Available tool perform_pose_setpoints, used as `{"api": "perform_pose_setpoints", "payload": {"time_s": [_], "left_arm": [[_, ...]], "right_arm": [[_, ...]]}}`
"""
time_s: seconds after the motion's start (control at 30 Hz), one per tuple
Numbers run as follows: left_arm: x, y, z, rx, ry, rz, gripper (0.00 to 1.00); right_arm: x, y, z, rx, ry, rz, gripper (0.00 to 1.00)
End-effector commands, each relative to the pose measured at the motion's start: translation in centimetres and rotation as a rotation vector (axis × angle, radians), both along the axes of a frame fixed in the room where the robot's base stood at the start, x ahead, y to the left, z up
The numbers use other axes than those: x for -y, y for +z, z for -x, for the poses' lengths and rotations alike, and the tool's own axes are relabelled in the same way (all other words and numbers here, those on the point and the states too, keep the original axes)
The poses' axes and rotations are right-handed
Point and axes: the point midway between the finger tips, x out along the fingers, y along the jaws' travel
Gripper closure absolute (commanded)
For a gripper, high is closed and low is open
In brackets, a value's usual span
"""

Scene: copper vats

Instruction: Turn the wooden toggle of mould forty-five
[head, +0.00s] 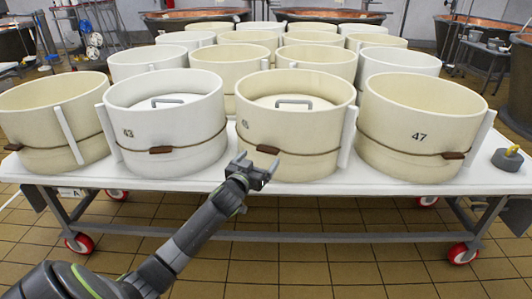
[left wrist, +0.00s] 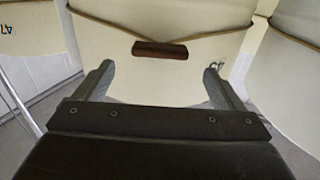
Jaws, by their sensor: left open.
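The third cream mould (head: 297,131) in the front row stands between moulds 43 and 47; its number is small and hard to read in the head view. Its brown wooden toggle (head: 268,149) sits on a cord around its wall and lies about level. The toggle also shows in the left wrist view (left wrist: 160,49), between and beyond the fingertips. My left gripper (head: 257,172) is open and empty, in front of the mould and just below the toggle, with a gap to it. My right gripper is not in view.
Mould 43 (head: 168,116) and mould 47 (head: 415,118) flank it, with toggles of their own. More moulds stand behind on the white table (head: 335,196). A grey weight-like object (head: 507,159) lies at the table's right end. The tiled floor in front is clear.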

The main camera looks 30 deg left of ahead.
Motion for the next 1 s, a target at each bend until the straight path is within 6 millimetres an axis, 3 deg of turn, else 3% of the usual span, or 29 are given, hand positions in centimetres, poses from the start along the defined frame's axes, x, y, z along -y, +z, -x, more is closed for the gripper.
{"api": "perform_pose_setpoints", "payload": {"time_s": [0.2,0.4,0.83,1.0], "left_arm": [[-0.5,0.0,-3.4,0.001,0.0,0.002,0.1],[-0.8,0.0,-5.2,0.0,0.0,0.001,0.1],[-0.9,0.0,-5.8,0.0,-0.001,0.0,0.1],[-0.9,0.0,-5.8,0.0,-0.001,0.0,0.32]], "right_arm": [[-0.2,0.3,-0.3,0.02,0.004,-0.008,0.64],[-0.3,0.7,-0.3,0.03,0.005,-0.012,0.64],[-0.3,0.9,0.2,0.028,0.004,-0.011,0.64],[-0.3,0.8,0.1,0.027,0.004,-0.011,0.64]]}}
